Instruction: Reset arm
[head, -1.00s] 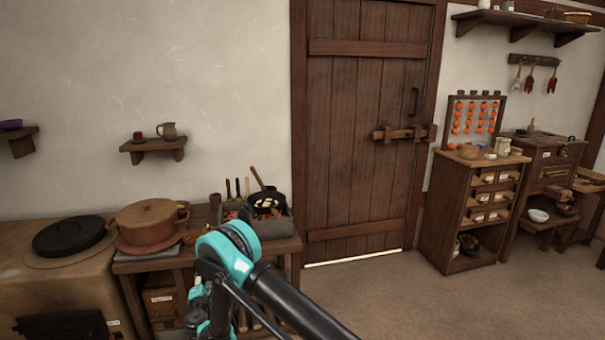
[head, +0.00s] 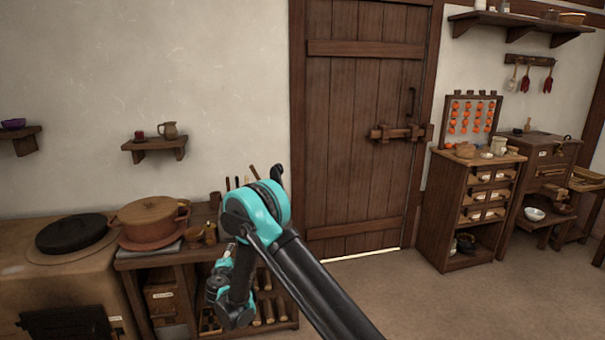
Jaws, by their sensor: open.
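My arm reaches in from the bottom of the head view, with its black and teal elbow (head: 255,210) in front of the wooden side table. Beyond the elbow, the forearm folds down toward the table's lower shelf, with teal wrist joints (head: 217,286) near its low end. My gripper's fingers cannot be made out; they are hidden behind or beyond the wrist. No held object shows.
A stove with a dark lid (head: 71,233) and a lidded clay pot (head: 150,218) are at left. A barred door (head: 357,130) is behind. A drawer cabinet (head: 450,210) stands right; floor before it is clear.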

